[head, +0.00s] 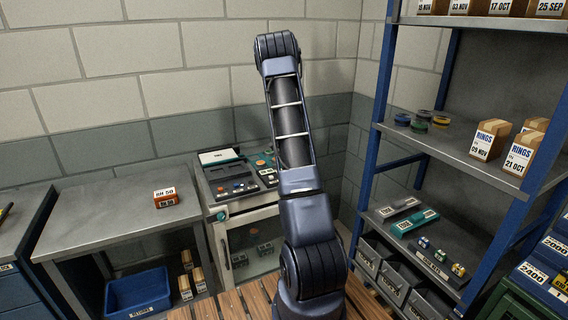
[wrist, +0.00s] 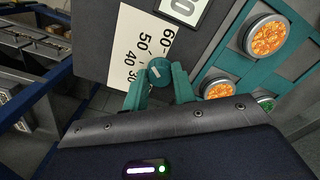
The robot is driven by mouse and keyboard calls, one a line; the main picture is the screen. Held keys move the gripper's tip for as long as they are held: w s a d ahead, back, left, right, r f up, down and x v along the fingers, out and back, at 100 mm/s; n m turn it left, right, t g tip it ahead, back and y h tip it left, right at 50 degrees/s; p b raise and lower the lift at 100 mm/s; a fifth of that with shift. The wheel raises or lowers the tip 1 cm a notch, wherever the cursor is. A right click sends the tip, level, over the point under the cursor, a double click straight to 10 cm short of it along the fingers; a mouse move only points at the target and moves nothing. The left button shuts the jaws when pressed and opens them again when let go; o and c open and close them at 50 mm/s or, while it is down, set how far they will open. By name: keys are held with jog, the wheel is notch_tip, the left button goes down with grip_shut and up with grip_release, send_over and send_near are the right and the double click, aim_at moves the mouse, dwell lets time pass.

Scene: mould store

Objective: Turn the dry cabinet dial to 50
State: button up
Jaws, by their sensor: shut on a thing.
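The dry cabinet (head: 252,241) stands against the back wall in the head view, with a glass door and things on its top. In the wrist view its dial (wrist: 159,70) is a small round teal knob beside a white scale plate (wrist: 137,48) marked 30, 40, 50 and 60. My gripper (wrist: 160,82) has its two teal fingers on either side of the dial, shut on it. The mark the dial points to is too small to read. My arm hides the gripper and dial in the head view.
Round containers with orange contents (wrist: 265,38) lie right of the dial in the wrist view. A steel table (head: 110,215) with a labelled box (head: 165,198) is left of the cabinet. A blue-framed shelf (head: 440,150) stands close on the right.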

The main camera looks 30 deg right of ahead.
jog(key=o, duration=1)
notch_tip(320, 180, up, 11)
jog(key=shift+f, duration=0.1)
dwell(0.4)
